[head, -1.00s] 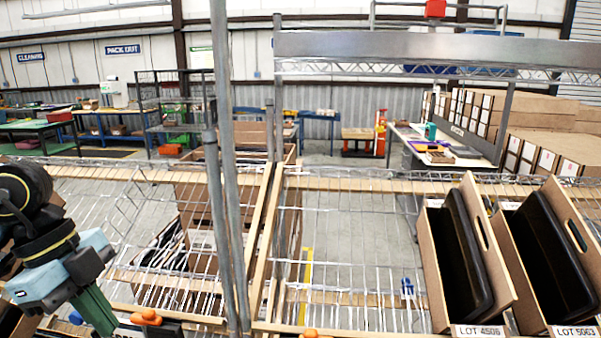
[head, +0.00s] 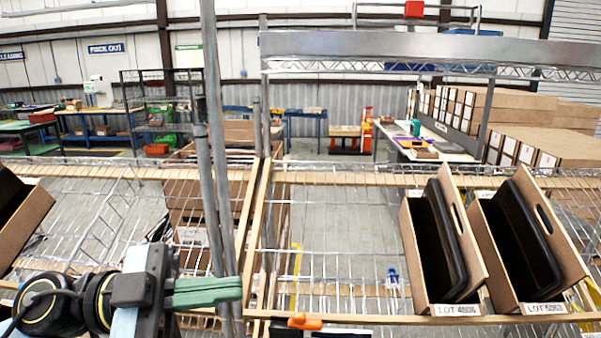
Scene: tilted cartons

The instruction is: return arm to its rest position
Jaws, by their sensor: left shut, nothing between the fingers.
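My left gripper (head: 238,291) comes in from the lower left in the head view. Its green fingers are shut with nothing between them and point right, in front of the wire rack's front edge near the upright posts.
Two tilted cartons with black contents, labelled carton (head: 412,262) and carton (head: 560,260), stand on the wire rack (head: 330,318) at right. Another carton (head: 28,228) is at the left edge. Grey posts (head: 214,150) rise close to my left gripper. The rack's middle is bare.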

